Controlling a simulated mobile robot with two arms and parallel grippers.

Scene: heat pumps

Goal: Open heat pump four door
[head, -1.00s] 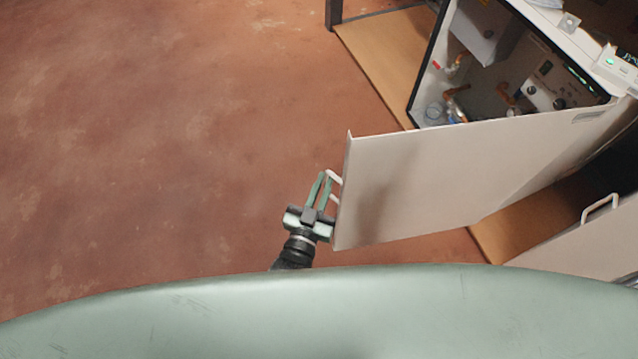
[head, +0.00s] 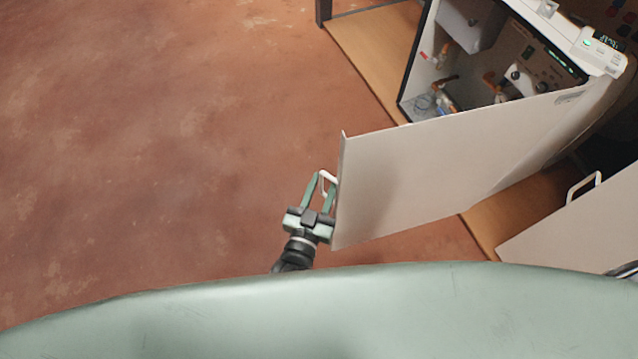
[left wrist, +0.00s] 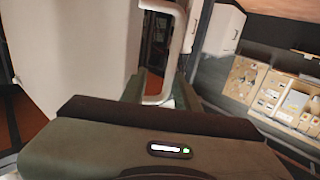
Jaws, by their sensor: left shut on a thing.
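The heat pump door (head: 440,175) is a large white panel. It stands swung out from the open heat pump cabinet (head: 412,62), whose inside shows pipes and knobs. A white bar handle (head: 326,176) is at the door's free edge. My left gripper (head: 321,185) is at this handle, its green fingers on either side of it, shut on it. In the left wrist view the handle (left wrist: 172,50) rises between the fingers, and the door (left wrist: 75,50) fills the left side. My right gripper is not in view.
A second white panel with a handle (head: 584,187) stands at the right. Wooden base boards (head: 375,45) lie under the units. The red-brown floor (head: 150,150) at the left is clear.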

